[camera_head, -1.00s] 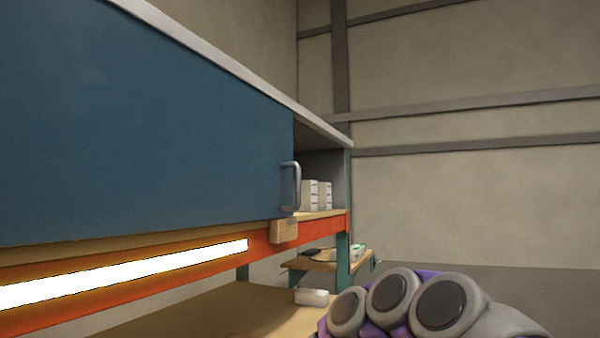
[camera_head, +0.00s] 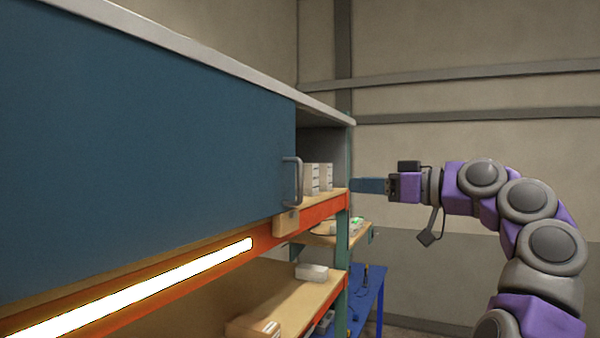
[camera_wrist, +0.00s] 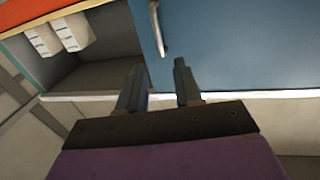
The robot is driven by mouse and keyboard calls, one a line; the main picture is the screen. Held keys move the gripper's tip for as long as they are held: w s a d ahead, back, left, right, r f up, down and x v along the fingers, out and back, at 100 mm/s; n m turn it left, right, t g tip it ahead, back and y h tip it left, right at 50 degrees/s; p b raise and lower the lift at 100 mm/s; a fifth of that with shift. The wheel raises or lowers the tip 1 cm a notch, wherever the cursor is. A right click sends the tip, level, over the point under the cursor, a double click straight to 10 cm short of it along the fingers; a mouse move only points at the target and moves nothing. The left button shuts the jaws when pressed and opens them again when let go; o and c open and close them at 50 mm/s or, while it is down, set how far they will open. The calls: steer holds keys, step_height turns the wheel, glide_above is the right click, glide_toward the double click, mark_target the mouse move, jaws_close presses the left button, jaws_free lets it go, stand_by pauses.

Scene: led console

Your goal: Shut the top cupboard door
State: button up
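The top cupboard has a large blue door (camera_head: 150,150) that covers most of its front. A grey bar handle (camera_head: 298,182) is on the door's right end. To the right of the door, an opening shows the inside. My gripper (camera_head: 353,185) is to the right of the handle, apart from it, pointing left. In the wrist view, which looks upside down, the two fingers (camera_wrist: 158,68) are spread with nothing between them. The handle (camera_wrist: 158,28) and blue door (camera_wrist: 240,45) are ahead of them.
White boxes (camera_head: 318,177) stand inside the open end of the cupboard. A lit strip (camera_head: 130,290) runs under the cupboard. A blue table (camera_head: 368,290) stands lower right.

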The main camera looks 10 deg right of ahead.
mark_target(300, 197)
steer(key=p+x, duration=0.1)
steer(key=x, duration=0.4)
steer(key=p+x, duration=0.1)
steer(key=x, duration=0.5)
steer(key=p+x, duration=0.1)
steer(key=x, duration=0.4)
steer(key=shift+w+r+p, duration=0.25)
steer(key=shift+p, duration=0.1)
steer(key=shift+w, duration=0.15)
steer(key=shift+d, duration=0.2)
steer(key=shift+c, duration=0.4)
steer(key=shift+a, duration=0.15)
jaws_close()
